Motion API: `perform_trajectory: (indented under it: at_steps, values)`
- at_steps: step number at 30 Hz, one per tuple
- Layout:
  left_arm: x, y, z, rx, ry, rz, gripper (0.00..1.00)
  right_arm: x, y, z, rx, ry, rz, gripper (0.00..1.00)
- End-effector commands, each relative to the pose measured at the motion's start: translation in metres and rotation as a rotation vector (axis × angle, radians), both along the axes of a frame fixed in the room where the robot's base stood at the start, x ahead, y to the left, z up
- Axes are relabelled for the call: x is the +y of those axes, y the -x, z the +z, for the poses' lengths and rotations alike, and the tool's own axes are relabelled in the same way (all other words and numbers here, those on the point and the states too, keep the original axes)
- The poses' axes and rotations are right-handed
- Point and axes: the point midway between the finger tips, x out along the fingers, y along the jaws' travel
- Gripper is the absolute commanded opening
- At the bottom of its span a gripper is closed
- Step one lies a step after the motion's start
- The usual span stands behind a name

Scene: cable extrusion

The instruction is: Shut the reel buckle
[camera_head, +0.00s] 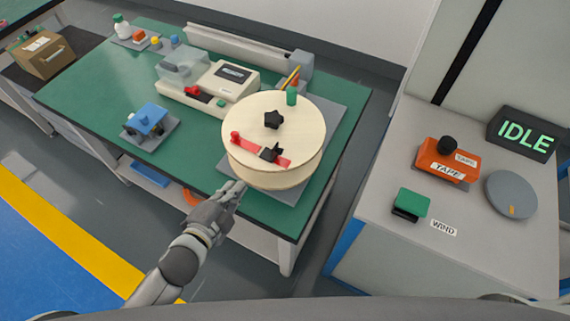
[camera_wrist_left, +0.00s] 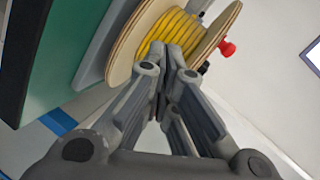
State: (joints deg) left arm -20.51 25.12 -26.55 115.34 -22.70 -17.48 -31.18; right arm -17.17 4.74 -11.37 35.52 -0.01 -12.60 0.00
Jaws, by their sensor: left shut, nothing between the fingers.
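The cable reel (camera_head: 290,122) lies flat on a grey plate on the green table, with a pale wooden top flange. My left gripper (camera_head: 238,187) is shut and empty, at the reel's near left side. Whether it touches the reel is unclear. My right gripper is not in view.
A beige machine with a display (camera_head: 230,77) stands behind left of the reel, and a blue device (camera_head: 146,121) further left. A separate bench at right holds an orange TAPE unit (camera_head: 447,162), a green WIND button (camera_head: 412,203) and an IDLE sign (camera_head: 522,134). A floor gap separates them.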

Motion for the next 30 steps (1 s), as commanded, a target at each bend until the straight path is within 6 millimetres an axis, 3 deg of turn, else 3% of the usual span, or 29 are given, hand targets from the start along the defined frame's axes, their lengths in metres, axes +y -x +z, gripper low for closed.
perform_trajectory:
  at_steps: [6,12,18,30]
  values:
    - [-0.052,0.025,0.043,-0.319,-0.154,-0.334,0.0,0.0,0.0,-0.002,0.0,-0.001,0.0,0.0]
    - [-0.077,0.051,0.06,-0.489,-0.22,-0.507,0.0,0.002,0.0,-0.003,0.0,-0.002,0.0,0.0]
    - [-0.084,0.06,0.064,-0.538,-0.236,-0.556,0.0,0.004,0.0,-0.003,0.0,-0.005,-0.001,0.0]
    - [-0.088,0.055,0.065,-0.536,-0.234,-0.551,0.0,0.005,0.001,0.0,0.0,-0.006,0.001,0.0]
